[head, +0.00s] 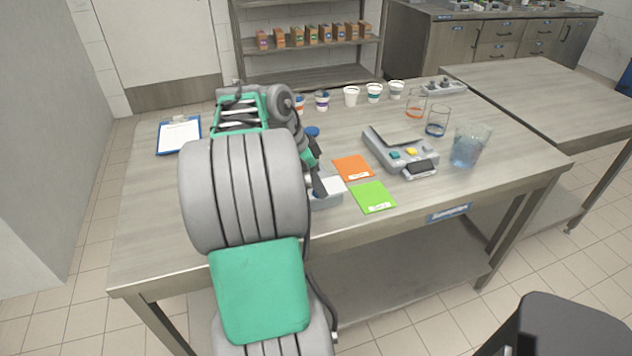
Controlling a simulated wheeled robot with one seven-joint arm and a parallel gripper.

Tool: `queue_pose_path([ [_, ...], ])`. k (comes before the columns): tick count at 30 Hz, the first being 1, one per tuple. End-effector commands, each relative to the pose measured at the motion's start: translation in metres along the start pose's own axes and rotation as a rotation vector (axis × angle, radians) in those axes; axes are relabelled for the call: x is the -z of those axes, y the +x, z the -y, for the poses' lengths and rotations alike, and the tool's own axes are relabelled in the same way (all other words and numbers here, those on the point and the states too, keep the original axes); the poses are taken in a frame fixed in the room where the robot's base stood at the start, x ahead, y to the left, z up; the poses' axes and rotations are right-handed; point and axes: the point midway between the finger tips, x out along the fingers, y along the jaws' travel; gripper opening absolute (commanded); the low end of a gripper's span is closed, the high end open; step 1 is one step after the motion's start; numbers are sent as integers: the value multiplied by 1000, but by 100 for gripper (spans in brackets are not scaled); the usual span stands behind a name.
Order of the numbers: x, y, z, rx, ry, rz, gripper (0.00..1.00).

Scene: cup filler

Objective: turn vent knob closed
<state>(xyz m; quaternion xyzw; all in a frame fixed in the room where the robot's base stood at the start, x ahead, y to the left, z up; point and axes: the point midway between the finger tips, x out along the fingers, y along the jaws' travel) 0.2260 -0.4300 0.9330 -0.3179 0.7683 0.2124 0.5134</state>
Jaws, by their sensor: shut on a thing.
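A grey-white device (328,192) stands near the front edge of the table, left of the coloured cards, largely hidden behind my arm. A blue round part (312,132) shows just behind my gripper; I cannot tell whether it belongs to the device. My dark gripper (319,187) points down at the device's left side and is shut on a small part there. That part lies where the vent knob would be gripped, but the knob itself is hidden, so its turn angle cannot be seen.
An orange card (353,169) and a green card (373,197) lie right of the device. A grey scale-like instrument (400,150), a beaker of blue liquid (468,148) and two glasses stand further right. Several white cups (351,96) line the back. A clipboard (179,135) lies left.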

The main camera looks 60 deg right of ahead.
Motion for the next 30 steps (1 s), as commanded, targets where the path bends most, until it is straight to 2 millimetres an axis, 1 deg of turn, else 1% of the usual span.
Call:
queue_pose_path([
  [1,0,0,0,0,0,0,31],
  [2,0,0,0,0,0,0,28],
  [12,0,0,0,0,0,0,1],
  [23,0,1,-1,22,-49,0,1],
  [30,0,2,-2,78,-182,-1,1],
])
